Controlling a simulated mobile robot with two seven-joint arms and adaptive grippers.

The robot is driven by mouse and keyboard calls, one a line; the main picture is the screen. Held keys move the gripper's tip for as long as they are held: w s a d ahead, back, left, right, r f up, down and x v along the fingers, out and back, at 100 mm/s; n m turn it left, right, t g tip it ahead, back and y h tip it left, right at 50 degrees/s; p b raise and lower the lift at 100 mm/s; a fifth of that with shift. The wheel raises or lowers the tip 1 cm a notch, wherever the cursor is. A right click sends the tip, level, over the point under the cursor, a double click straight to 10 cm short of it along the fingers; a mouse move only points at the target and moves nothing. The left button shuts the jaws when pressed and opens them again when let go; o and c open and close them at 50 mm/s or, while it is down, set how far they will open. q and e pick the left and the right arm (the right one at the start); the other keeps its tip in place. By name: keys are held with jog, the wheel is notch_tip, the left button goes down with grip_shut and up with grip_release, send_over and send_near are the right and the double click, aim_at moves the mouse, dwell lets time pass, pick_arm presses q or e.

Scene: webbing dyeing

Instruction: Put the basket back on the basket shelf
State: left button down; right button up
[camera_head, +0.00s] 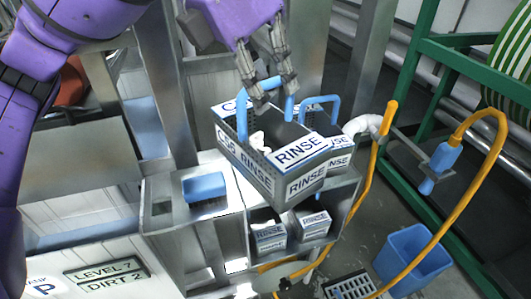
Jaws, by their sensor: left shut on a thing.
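A grey basket (262,168) with white RINSE labels and a blue handle hangs tilted in the middle of the camera_head view. My left gripper (272,98) is shut on its blue handle from above. White pieces lie inside the basket. The metal basket shelf (338,207) is just below and behind it, with two smaller RINSE boxes in its lower compartments. Another RINSE basket (342,150) with a blue handle stands behind the held one, partly hidden by it. I cannot tell whether the held basket touches the shelf. My right gripper is not in view.
A metal bin (165,226) with a blue block stands left of the shelf. A yellow hose (364,190) runs upright on the right, near a blue bucket (412,258) and a green frame (408,98). A floor drain (350,286) lies below.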

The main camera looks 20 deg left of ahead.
pick_arm(q)
jog(key=shift+w+a+r+n, duration=0.15)
jog(key=shift+w+n, duration=0.15)
jog(key=shift+w, duration=0.05)
send_over(267, 128)
jog(key=w+a, duration=0.1)
jog(key=w, duration=0.1)
notch_tip(267, 128, down, 4)
jog(key=w+a+f, duration=0.2)
jog(key=w+f, duration=0.1)
jog(key=f, duration=0.5)
jog(key=shift+w+f, duration=0.3)
jog(key=shift+w, duration=0.1)
jog(key=shift+f, duration=0.2)
jog(key=c, duration=1.8)
grip_release()
jog(key=shift+r, duration=0.1)
